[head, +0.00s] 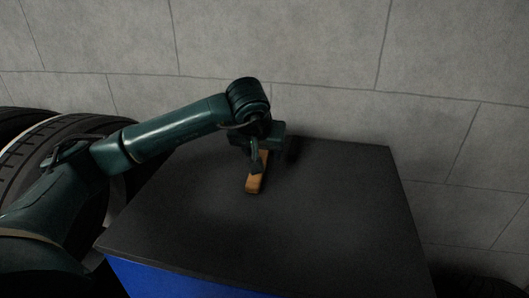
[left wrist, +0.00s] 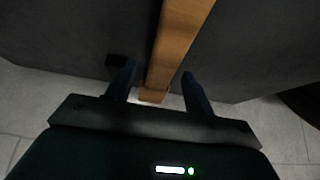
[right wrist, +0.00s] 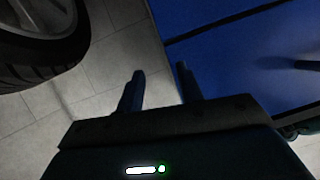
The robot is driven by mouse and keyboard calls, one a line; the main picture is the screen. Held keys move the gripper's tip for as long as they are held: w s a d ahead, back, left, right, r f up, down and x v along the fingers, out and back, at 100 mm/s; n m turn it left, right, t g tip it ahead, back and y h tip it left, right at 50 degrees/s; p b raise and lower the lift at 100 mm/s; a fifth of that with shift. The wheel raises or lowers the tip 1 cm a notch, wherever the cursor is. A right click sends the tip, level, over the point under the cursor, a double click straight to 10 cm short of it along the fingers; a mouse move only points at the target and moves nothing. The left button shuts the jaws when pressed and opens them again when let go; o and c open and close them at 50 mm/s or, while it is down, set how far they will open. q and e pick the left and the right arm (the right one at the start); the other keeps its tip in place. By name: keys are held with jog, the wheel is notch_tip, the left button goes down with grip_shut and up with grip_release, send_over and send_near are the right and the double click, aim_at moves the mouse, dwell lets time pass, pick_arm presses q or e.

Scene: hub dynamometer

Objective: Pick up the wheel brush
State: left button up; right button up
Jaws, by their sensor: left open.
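The wheel brush (head: 255,183) lies on the dark top of a cabinet, and its orange-brown wooden handle points toward the front. My left gripper (head: 259,164) is over its far part and hides it there. In the left wrist view the wooden handle (left wrist: 180,45) runs between the two open fingers (left wrist: 160,77), with space visible on at least one side. I cannot tell whether a finger touches it. The bristles cannot be made out. My right gripper (right wrist: 159,70) shows only in its own wrist view, open and empty, away from the brush.
The blue cabinet (head: 180,280) has a dark top (head: 330,225) that is otherwise clear. Tyres (head: 75,135) stand at the left, and a grey block wall (head: 300,50) is behind.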

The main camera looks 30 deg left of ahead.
aim_at(262, 154)
pick_arm(q)
jog(key=shift+c, duration=0.2)
grip_shut()
jog(key=shift+r, duration=0.15)
notch_tip(262, 154, up, 10)
jog(key=shift+p, duration=0.3)
dwell(0.3)
